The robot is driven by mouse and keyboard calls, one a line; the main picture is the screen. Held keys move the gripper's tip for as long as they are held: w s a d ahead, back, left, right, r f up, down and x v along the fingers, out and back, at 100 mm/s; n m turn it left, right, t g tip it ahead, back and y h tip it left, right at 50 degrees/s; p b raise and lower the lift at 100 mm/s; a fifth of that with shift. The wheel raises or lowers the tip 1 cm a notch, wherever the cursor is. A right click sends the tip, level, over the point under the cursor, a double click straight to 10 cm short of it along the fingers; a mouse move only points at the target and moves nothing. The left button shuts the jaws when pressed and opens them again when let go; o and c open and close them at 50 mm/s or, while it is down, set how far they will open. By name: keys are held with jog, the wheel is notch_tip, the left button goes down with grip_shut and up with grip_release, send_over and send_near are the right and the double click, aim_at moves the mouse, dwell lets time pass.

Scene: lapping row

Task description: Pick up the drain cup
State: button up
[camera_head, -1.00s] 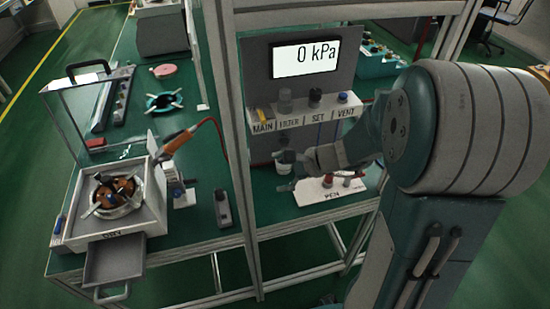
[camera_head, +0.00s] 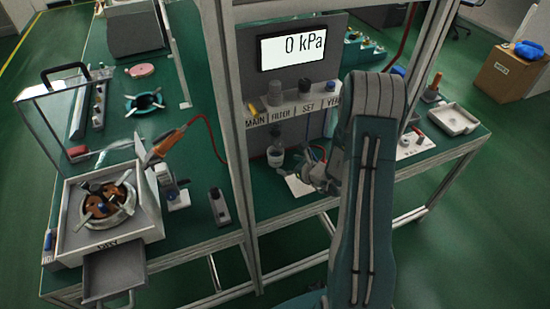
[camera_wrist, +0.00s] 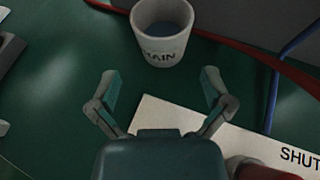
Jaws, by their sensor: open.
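The drain cup (camera_wrist: 162,32) is a small white cup with dark lettering ending in "AIN", upright on the green bench top. It shows near the top of the wrist view, with a dark inside. In the head view the cup (camera_head: 275,157) stands below the valve panel, under the filter. My gripper (camera_wrist: 163,84) is open and empty, its two fingers spread. The cup is just beyond the fingertips, roughly centred between them, and apart from them. In the head view my gripper (camera_head: 318,176) is to the right of the cup, partly hidden by my arm.
A white card (camera_wrist: 170,116) reading "SHUT" lies under my gripper, with a red part at its lower right. A red hose (camera_wrist: 225,42) and a blue hose (camera_wrist: 290,42) run right of the cup. The panel (camera_head: 300,112) overhangs the cup; a frame post (camera_head: 226,120) stands left.

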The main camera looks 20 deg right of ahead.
aim_at(281, 160)
jog(key=x, duration=0.6)
jog(key=shift+w+r, duration=0.15)
jog(key=shift+w, duration=0.3)
jog(key=c, duration=0.8)
